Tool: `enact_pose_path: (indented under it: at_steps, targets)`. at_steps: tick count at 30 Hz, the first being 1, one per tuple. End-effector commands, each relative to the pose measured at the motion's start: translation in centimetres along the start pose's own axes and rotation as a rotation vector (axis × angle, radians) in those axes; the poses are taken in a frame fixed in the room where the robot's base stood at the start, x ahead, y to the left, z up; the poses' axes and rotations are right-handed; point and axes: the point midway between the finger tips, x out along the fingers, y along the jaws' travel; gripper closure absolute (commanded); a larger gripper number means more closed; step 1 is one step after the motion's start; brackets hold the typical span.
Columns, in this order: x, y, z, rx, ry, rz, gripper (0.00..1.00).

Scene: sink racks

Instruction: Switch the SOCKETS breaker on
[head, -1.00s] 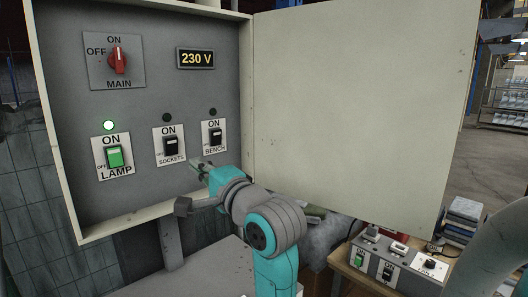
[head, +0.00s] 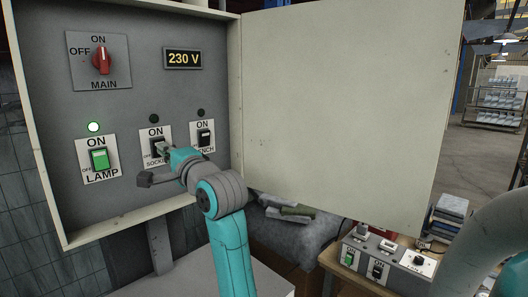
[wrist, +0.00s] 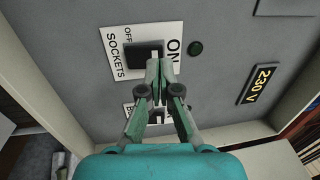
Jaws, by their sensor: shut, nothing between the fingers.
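The SOCKETS breaker is a black switch on a white label with ON and OFF; in the wrist view (wrist: 140,51) most of it shows, and in the head view (head: 157,145) my gripper partly hides it. The indicator above it (head: 154,118) is dark; in the wrist view it is a dull dark green dot (wrist: 195,48). My gripper (head: 165,150) is shut and empty, its tips at the breaker. In the wrist view the fingertips (wrist: 160,62) overlap the switch's edge toward the ON end. I cannot tell whether they touch.
The LAMP switch (head: 99,159) is green with a lit indicator (head: 94,127). The BENCH breaker (head: 204,137) sits close right, its indicator dark. The red MAIN knob (head: 102,61) and 230 V display (head: 183,58) are above. The cabinet door (head: 345,110) stands open at right.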

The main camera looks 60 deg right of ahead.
Motion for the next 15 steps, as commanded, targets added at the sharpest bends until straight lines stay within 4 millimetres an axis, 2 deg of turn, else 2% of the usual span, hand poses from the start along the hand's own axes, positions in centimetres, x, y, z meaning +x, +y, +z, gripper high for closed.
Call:
enact_pose_path:
  at_steps: [6,15]
  targets:
    - [2.7,0.0,0.0,0.001,-0.001,0.001,1.0]
    - [3.5,0.0,0.0,0.0,0.0,0.0,1.0]
